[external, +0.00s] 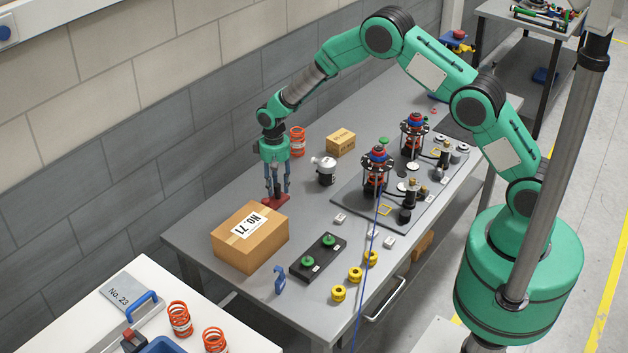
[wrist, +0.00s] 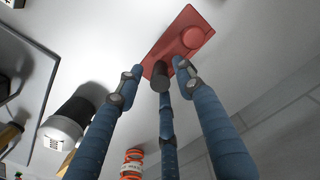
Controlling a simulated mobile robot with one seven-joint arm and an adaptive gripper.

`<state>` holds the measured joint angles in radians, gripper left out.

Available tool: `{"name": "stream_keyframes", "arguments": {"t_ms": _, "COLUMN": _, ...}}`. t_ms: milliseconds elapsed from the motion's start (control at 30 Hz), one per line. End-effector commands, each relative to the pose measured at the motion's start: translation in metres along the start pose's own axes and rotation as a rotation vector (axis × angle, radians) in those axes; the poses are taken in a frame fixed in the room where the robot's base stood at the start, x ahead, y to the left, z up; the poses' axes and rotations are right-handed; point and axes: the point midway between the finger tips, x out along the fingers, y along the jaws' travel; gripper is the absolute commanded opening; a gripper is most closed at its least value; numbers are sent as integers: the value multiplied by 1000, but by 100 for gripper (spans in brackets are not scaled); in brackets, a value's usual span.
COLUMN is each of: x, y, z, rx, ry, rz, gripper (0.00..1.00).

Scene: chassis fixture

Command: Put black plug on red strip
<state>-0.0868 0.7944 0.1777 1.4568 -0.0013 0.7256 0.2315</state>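The red strip (wrist: 160,51) lies flat on the grey table, with a round raised red disc near one end. It also shows beneath my fingertips in the external view (external: 270,202). The black plug (wrist: 160,78) is a short dark cylinder at the strip's other end, among my three blue fingertips. My gripper (wrist: 160,72) points down over that end. Gaps show beside the outer fingertips, so I cannot tell whether they press on the plug. The plug's foot is partly hidden, so I cannot tell whether it touches the strip. In the external view my gripper (external: 276,192) hides the plug.
A cardboard box (external: 250,240) stands just in front of the strip. A silver-and-black part (external: 325,170) is to the right, and an orange spring (external: 297,141) behind. A black strip with green knobs (external: 318,257) lies nearer the front. The grey assembly plate (external: 350,195) is farther right.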

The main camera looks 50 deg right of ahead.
Motion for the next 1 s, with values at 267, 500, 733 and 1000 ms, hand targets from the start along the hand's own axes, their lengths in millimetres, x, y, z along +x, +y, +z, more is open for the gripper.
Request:
{"name": "stream_keyframes", "arguments": {"t_ms": 267, "x": -34, "y": 0, "z": -1, "rx": 0, "ry": 2, "rz": -1, "gripper": 37}}
{"name": "stream_keyframes", "arguments": {"t_ms": 500, "x": -75, "y": 0, "z": -1, "rx": 0, "ry": 4, "rz": -1, "gripper": 37}}
{"name": "stream_keyframes", "arguments": {"t_ms": 733, "x": -104, "y": 0, "z": 0, "rx": 0, "ry": 1, "rz": 0, "gripper": 37}}
{"name": "stream_keyframes", "arguments": {"t_ms": 1000, "x": -117, "y": 0, "z": 0, "rx": 0, "ry": 1, "rz": 0, "gripper": 37}}
